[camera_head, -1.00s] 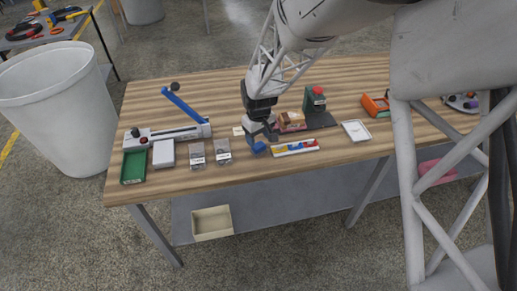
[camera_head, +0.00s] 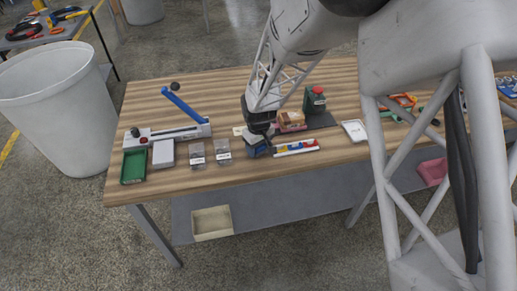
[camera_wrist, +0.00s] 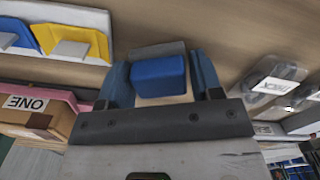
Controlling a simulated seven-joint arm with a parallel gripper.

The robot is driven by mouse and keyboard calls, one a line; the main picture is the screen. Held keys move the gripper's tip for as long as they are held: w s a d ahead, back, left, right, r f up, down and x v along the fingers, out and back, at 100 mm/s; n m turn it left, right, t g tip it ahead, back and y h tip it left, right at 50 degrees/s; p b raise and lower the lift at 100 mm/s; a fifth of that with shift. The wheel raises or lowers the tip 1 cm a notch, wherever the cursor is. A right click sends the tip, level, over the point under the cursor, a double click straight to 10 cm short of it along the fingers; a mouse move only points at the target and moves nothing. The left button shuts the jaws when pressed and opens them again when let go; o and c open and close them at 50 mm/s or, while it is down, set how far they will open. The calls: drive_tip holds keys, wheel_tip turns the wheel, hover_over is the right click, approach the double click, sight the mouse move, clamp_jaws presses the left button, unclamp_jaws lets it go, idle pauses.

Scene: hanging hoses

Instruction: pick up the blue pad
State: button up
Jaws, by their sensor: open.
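The blue pad (camera_wrist: 159,80) is a small rounded blue block in the wrist view, lying on the wooden table. My gripper (camera_wrist: 160,85) is open, with one blue-grey finger on each side of the pad. The pad sits between the fingers with gaps showing beside it; whether it touches either finger is hard to tell. In the head view my gripper (camera_head: 258,148) is low over the front middle of the table, and only a bit of blue shows under it, so the pad is mostly hidden there.
A white tray with coloured pieces (camera_head: 296,147) lies close to the right of my gripper. Clear boxes (camera_head: 223,149) stand to the left. A cardboard box marked ONE (camera_wrist: 35,118) and the green device (camera_head: 314,100) are near. The table's front strip is clear.

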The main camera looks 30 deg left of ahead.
drive_tip(key=c, duration=0.6)
drive_tip(key=shift+r, duration=0.1)
drive_tip(key=shift+c, duration=0.2)
drive_tip(key=shift+r, duration=0.75)
wheel_tip(320, 180, up, 2)
drive_tip(key=shift+r, duration=0.1)
drive_tip(key=s+d+r, duration=0.1)
drive_tip(key=s+d, duration=1)
drive_tip(key=shift+d, duration=0.25)
